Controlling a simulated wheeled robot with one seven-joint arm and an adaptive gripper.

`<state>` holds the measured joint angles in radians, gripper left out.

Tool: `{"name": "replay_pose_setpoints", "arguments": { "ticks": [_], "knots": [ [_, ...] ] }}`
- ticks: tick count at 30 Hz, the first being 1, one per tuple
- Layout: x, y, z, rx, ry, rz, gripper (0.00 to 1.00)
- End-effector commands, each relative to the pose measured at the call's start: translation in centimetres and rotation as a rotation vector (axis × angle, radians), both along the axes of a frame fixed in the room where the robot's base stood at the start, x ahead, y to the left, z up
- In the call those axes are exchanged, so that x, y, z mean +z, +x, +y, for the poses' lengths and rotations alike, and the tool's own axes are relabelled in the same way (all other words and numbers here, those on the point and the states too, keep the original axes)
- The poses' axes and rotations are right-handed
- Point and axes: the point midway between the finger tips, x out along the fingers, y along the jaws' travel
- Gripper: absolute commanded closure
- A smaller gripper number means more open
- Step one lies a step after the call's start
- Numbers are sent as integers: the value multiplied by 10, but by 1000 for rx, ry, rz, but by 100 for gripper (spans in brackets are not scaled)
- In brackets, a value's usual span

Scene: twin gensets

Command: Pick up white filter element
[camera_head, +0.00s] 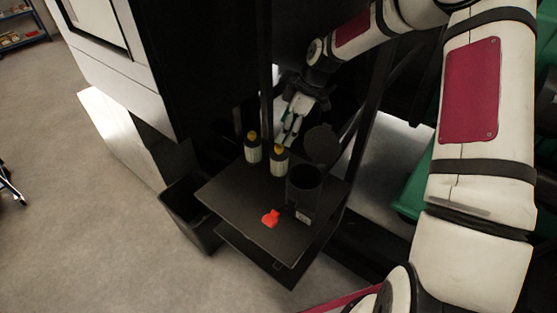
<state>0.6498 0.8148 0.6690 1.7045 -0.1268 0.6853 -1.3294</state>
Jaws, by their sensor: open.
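Two small whitish cylinders with yellow tops, which look like filter elements, stand upright on a dark shelf (235,196). The left filter element (253,150) is nearer the machine. The right filter element (279,162) stands beside it, close to the black canister. My gripper (284,138) reaches down from above, behind the two elements, with its fingertips just beyond the right one. It is open and holds nothing. I cannot tell whether a finger touches the right element.
A black open canister (303,193) with a raised round lid (322,144) stands on the shelf's right side. A red piece (270,218) lies in front of it. A black bin (187,212) is left of the shelf. Dark upright posts (266,70) flank my gripper.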

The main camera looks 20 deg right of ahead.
Motion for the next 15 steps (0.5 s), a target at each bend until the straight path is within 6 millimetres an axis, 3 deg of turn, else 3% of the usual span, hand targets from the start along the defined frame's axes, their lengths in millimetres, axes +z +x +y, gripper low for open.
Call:
{"name": "replay_pose_setpoints", "arguments": {
  "ticks": [6, 15],
  "knots": [
    [-42, -1, 1, 0, 2, 3, 24],
    [-65, 1, 6, 0, 1, 2, 24]
  ]
}}
